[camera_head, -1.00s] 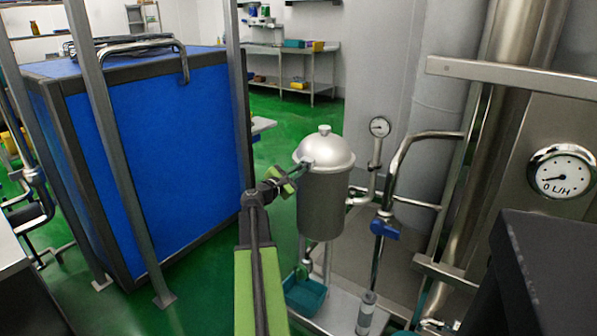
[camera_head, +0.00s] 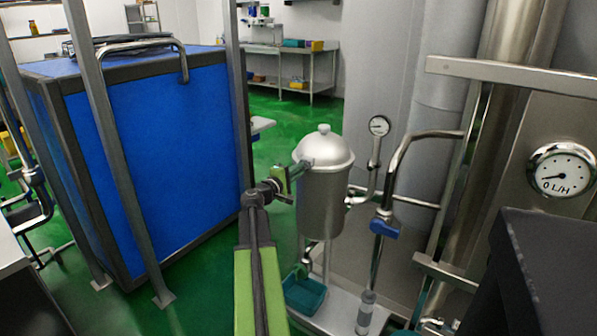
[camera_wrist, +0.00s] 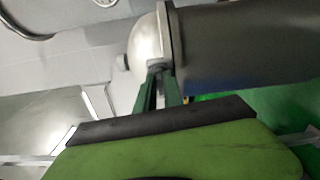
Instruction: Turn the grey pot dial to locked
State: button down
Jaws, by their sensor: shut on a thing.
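The grey pot (camera_head: 322,200) with a domed lid and top knob stands upright right of the picture's middle in the head view. My gripper (camera_head: 302,166) reaches it from the left, with its fingertips at the pot's upper side near the lid rim. In the wrist view the pot (camera_wrist: 240,50) lies across the top right, and my gripper's green fingers (camera_wrist: 158,78) close on a small grey part at the lid's rim. This part is the dial (camera_wrist: 155,66), mostly hidden by the fingers. Its setting cannot be read.
A pressure gauge (camera_head: 379,126) on a pipe and a blue-handled valve (camera_head: 385,228) stand right of the pot. A teal tray (camera_head: 304,293) is below it. A large blue box (camera_head: 160,160) with a metal frame is on the left. A black block (camera_head: 560,270) is at lower right.

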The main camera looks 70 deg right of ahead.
jog(key=shift+m, duration=0.7)
jog(key=c, duration=1.5)
grip_release()
jog(key=shift+o, duration=0.2)
jog(key=shift+a, duration=0.1)
jog(key=v, duration=1.7)
jog(key=shift+a, duration=0.2)
jog(key=shift+w, duration=0.1)
